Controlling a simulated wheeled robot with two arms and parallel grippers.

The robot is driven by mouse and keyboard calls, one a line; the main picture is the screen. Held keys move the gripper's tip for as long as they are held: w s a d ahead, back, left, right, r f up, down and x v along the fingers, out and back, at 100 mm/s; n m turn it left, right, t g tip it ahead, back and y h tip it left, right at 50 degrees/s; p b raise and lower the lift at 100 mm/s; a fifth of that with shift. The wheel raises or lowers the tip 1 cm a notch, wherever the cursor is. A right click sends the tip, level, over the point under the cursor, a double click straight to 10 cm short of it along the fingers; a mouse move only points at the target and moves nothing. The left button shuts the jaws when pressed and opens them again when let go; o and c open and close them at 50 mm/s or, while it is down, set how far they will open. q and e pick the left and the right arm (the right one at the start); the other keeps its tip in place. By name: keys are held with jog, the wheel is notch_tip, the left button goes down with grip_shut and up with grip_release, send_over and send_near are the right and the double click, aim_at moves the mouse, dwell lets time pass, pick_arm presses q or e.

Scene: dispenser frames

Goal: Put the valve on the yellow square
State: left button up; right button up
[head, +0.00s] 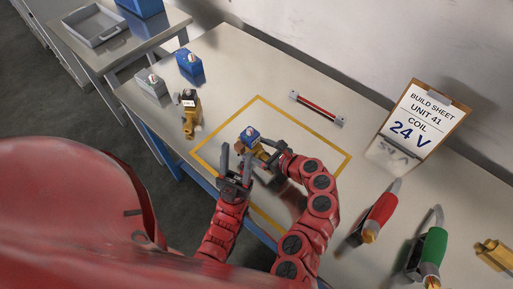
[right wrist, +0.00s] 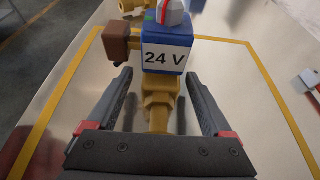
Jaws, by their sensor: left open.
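The valve has a brass body and a blue coil (head: 249,135) labelled 24 V, with a white and red top. It is inside the yellow square (head: 321,137), a yellow outline on the table. In the right wrist view the blue coil (right wrist: 166,55) faces me, with a brown block at its left side. My right gripper (right wrist: 158,105) is open, its fingers on either side of the brass body with gaps showing. My left gripper (head: 235,165) is open, close to the valve on its left. The arms hide part of the valve's base in the head view.
Another brass valve (head: 189,113) stands left of the square, near a blue coil (head: 190,64) and a grey coil (head: 151,84). A red bar (head: 316,109) lies behind.

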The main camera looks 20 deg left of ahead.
jog(key=shift+d+r+p, duration=0.2)
jog(key=shift+d+p, duration=0.1)
jog(key=shift+d, duration=0.05)
jog(key=p+v, duration=0.3)
jog(key=v, duration=0.7)
jog(key=shift+s+d+r, duration=0.15)
jog(key=shift+s+d, duration=0.1)
jog(key=shift+d, duration=0.3)
